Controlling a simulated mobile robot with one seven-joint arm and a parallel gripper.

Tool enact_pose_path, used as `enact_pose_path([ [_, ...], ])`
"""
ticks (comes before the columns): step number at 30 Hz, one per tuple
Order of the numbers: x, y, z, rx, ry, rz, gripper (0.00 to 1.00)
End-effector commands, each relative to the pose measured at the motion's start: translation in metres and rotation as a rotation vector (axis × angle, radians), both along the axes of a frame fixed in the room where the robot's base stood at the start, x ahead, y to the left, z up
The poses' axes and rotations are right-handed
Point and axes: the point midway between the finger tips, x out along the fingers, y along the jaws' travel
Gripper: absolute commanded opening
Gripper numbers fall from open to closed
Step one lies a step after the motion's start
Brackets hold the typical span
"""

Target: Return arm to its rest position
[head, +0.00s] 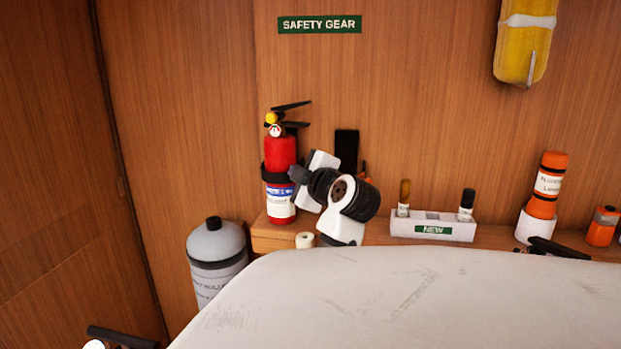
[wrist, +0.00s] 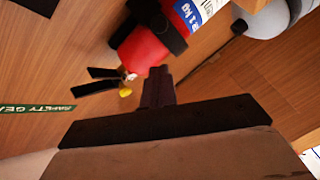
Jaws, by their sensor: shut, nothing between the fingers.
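My arm reaches over the white surface toward the wood-panelled wall in the head view. My gripper (wrist: 158,80) shows in the wrist view with its two dark fingers together and nothing between them. In the head view the gripper's dark tip (head: 296,173) is beside the red fire extinguisher (head: 281,152), at its right. The extinguisher stands upright in a black strap; it also shows in the wrist view (wrist: 140,48), just beyond the fingers. I cannot tell whether the fingers touch it.
A grey cylinder (head: 217,250) stands left of the shelf. A white box marked NEW (head: 430,228) holds two small items. An orange canister (head: 546,190) stands further right in a white holder. A yellow case (head: 524,40) hangs above. The white surface (head: 420,300) in front is mostly bare.

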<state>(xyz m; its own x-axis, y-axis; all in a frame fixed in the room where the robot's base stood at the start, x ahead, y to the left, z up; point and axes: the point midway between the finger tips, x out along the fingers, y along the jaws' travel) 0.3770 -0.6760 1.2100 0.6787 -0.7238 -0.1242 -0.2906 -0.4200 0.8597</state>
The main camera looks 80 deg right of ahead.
Motion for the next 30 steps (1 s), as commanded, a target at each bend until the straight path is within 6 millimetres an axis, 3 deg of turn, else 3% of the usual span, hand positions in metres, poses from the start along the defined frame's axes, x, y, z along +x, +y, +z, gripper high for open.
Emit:
enact_pose_path([
  [1,-0.020,0.005,-0.002,-0.005,-0.003,-0.011,0.00],
  [6,-0.055,0.022,0.003,-0.004,-0.002,-0.008,0.00],
  [15,-0.089,0.039,0.010,-0.002,-0.001,-0.005,0.00],
  [25,-0.090,0.041,0.012,-0.001,-0.002,-0.002,0.00],
  [28,-0.067,0.042,0.013,-0.004,-0.014,0.008,0.00],
  [30,-0.033,0.045,0.015,-0.010,-0.033,0.024,0.00],
])
